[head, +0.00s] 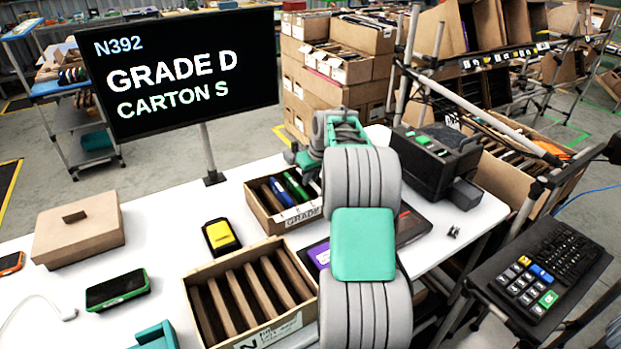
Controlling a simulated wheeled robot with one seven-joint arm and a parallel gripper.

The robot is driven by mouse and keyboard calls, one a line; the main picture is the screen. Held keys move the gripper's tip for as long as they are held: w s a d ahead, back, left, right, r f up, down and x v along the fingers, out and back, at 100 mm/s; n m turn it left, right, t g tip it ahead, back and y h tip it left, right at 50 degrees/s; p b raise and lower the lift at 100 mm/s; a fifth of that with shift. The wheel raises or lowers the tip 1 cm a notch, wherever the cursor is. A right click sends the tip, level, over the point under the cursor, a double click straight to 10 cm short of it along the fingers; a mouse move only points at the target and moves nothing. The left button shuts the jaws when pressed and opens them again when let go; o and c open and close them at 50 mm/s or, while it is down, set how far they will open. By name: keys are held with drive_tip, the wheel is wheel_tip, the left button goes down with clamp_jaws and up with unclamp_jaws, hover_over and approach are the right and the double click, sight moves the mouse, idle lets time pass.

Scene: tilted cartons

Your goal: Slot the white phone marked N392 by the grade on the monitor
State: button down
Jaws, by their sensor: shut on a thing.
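The monitor (185,70) reads N392, GRADE D, CARTON S. My gripper (308,165) is partly visible past my own arm, low at the right end of the rear carton (295,217). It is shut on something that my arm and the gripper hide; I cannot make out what. No white phone marked N392 can be made out. The rear carton holds several upright phones, blue, green and dark, and its front label starts with GRADE. The front carton (268,335) has several cardboard dividers, slots that look empty, and a label with a large N.
On the white table (170,270) lie a green-edged phone (117,289), an orange-edged phone (10,263), a yellow-screened device (221,237) and a lidded brown box (78,232). A black machine (435,160) stands right of my arm. A keypad (540,280) is at front right.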

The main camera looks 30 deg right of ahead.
idle(0.4)
drive_tip(key=c, duration=1.3)
unclamp_jaws()
drive_tip(key=shift+c, duration=0.2)
drive_tip(key=shift+f, duration=0.1)
drive_tip(key=b+v, duration=0.1)
drive_tip(key=v, duration=0.7)
wheel_tip(320, 180, up, 7)
drive_tip(key=p, duration=0.6)
